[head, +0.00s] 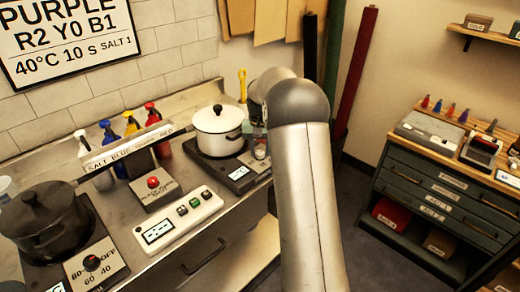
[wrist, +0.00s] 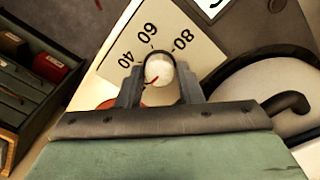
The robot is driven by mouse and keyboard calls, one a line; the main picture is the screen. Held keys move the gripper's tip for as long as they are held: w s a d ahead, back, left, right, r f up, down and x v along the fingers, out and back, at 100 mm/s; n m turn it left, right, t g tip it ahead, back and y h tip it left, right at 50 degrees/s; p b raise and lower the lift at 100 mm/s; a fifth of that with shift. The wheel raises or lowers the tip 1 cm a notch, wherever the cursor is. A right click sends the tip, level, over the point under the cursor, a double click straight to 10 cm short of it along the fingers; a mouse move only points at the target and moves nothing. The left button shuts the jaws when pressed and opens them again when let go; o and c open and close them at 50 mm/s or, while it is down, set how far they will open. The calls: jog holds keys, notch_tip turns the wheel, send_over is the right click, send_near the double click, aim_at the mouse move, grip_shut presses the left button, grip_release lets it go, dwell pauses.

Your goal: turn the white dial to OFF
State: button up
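The white dial (wrist: 158,72) shows in the wrist view, on a pale panel (wrist: 112,62) printed 40, 60 and 80. A short red mark on the dial points toward the lower left, below the 40. No OFF print is visible there; my left finger covers part of the panel. My gripper (wrist: 160,82) has one finger on each side of the dial, close against it, and appears shut on it. In the head view my arm hides the dial and most of my gripper, beside the white pot (head: 218,122) on its hot plate (head: 213,162).
A black pot (head: 42,222) stands on another plate with a black dial (head: 91,262) at left. A control box with a red button (head: 153,183) and a white switch strip (head: 178,220) lie between. Dye bottles (head: 131,124) stand at the wall. A drawer cabinet (head: 440,195) is at right.

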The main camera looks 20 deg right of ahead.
aim_at(260, 153)
jog(key=shift+o, duration=1.2)
notch_tip(260, 153, up, 18)
jog(key=shift+f+b, duration=0.25)
jog(key=shift+b, duration=0.05)
jog(key=shift+s+a, duration=0.1)
jog(key=s+a+f+n, duration=0.25)
jog(key=s+a, duration=0.45)
jog(key=s, duration=0.5)
jog(key=s+a+f+n, duration=0.1)
jog(key=s+a+f, duration=0.3)
jog(key=s+a, duration=0.6)
jog(key=s+f+n, duration=0.1)
jog(key=s+f, duration=0.6)
jog(key=s, duration=0.6)
jog(key=shift+s+a+n+t, duration=0.15)
jog(key=shift+a+n+t, duration=0.05)
jog(key=shift+n+t, duration=0.15)
